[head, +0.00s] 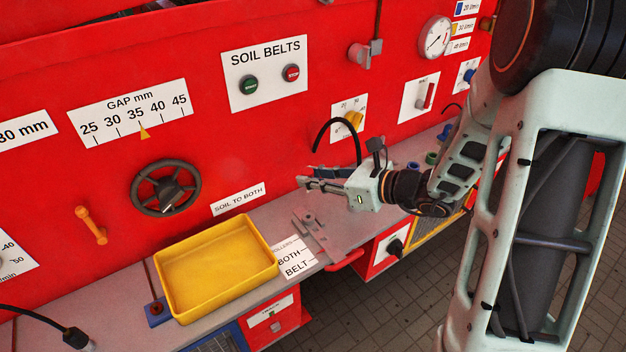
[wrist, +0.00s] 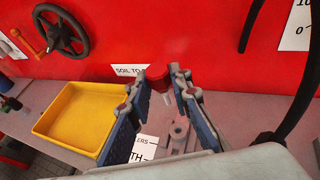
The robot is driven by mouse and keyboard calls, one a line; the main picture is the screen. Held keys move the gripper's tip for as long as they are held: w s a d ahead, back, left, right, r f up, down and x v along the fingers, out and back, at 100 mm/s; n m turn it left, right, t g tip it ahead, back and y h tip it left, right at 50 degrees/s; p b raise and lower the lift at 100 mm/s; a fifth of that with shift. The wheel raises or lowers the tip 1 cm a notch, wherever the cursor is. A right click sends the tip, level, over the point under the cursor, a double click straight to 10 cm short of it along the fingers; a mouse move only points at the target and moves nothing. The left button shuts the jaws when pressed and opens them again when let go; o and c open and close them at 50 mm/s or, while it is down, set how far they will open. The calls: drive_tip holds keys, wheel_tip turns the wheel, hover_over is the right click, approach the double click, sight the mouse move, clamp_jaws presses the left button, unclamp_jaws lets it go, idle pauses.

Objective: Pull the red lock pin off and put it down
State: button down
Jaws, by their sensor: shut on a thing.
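My gripper (head: 306,183) is above the grey ledge, in front of the red machine wall. In the wrist view its two blue-grey fingers (wrist: 157,84) are shut on the red lock pin (wrist: 157,77), which shows as a short red cylinder between the tips. The pin is hard to make out in the head view. The grey lever bracket (head: 311,222) by the ROLLERS label lies below and apart from my gripper; it also shows in the wrist view (wrist: 179,130). The pin's lower end is not clear.
A yellow tray (head: 222,301), empty, stands on the ledge to the left. The BOTH/BELT label (head: 296,258) lies between tray and bracket. A handwheel (head: 166,187) and a black cable loop (head: 337,122) stick out from the wall. Bare ledge (head: 268,214) shows behind the bracket.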

drive_tip(key=shift+r, duration=1)
wheel_tip(320, 180, up, 3)
